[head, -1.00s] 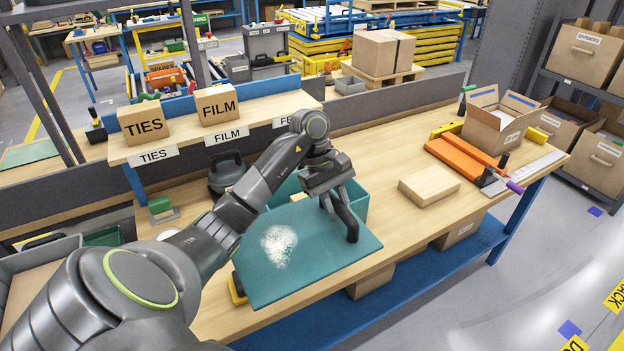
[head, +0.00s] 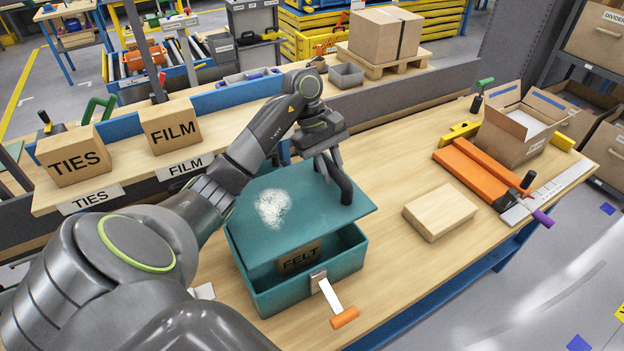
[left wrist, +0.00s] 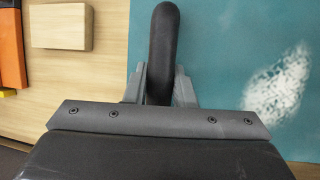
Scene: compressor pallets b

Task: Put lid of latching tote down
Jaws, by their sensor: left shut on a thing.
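The teal lid (head: 310,213), with a pale speckled patch, is held above the teal latching tote (head: 289,292). A gap shows between them at the front. Whether the lid's back edge touches the tote is hidden. My left gripper (head: 331,172) is shut on the lid's black curved handle (head: 346,188). In the left wrist view, the fingers (left wrist: 160,88) straddle the handle (left wrist: 164,42), with the lid (left wrist: 222,55) behind. A brown box marked FELT (head: 300,260) is inside the tote. A latch with an orange tip (head: 344,317) sticks out from the tote's front. My right gripper is not in view.
A wooden block (head: 439,212) lies to the right on the workbench (head: 400,262). Beyond it are an orange tool (head: 478,172) and an open carton (head: 513,136). Boxes marked TIES (head: 75,160) and FILM (head: 172,128) stand on the raised shelf at the back left.

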